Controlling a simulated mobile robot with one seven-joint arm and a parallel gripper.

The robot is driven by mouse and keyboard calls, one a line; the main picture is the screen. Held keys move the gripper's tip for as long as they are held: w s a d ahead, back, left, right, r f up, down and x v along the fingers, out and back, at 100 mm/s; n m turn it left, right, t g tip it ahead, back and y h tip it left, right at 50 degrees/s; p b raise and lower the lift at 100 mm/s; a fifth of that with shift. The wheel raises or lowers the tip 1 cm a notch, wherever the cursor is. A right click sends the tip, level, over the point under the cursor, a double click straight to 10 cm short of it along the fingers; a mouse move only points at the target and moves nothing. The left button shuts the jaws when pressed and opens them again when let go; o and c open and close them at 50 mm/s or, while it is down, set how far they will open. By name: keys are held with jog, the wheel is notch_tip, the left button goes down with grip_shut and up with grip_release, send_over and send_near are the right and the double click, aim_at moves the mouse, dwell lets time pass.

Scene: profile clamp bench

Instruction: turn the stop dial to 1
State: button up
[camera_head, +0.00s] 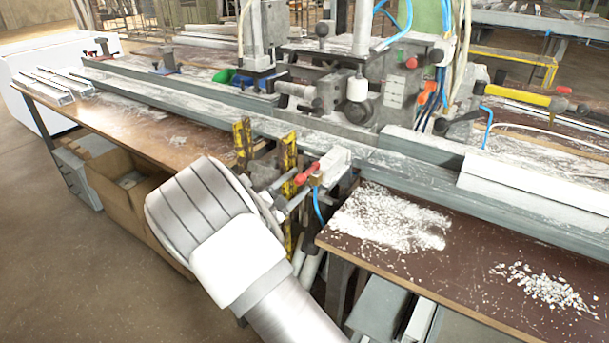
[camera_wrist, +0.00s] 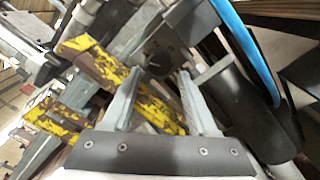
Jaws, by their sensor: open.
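In the wrist view my gripper (camera_wrist: 156,76) is open, with its two grey fingers apart and nothing between them. Just beyond the fingertips is a dark round part with small holes (camera_wrist: 166,58), which looks like the stop dial. Its marks are too small to read, so I cannot tell its setting. I cannot tell whether the fingertips touch it. In the head view my white wrist covers most of the gripper, and I cannot make out the dial at the front of the clamp bench.
Yellow, worn bars (camera_head: 289,180) stand close to my gripper, as does a red-handled clamp (camera_head: 306,174). A blue hose (camera_wrist: 250,48) and a dark cylinder (camera_wrist: 250,118) lie to the right in the wrist view. White chips (camera_head: 390,219) cover the right-hand tabletop.

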jog(key=p+v, duration=0.1)
jog(key=v, duration=1.1)
jog(key=shift+s+a+p, duration=0.15)
jog(key=shift+s+p, duration=0.15)
jog(key=shift+s, duration=0.05)
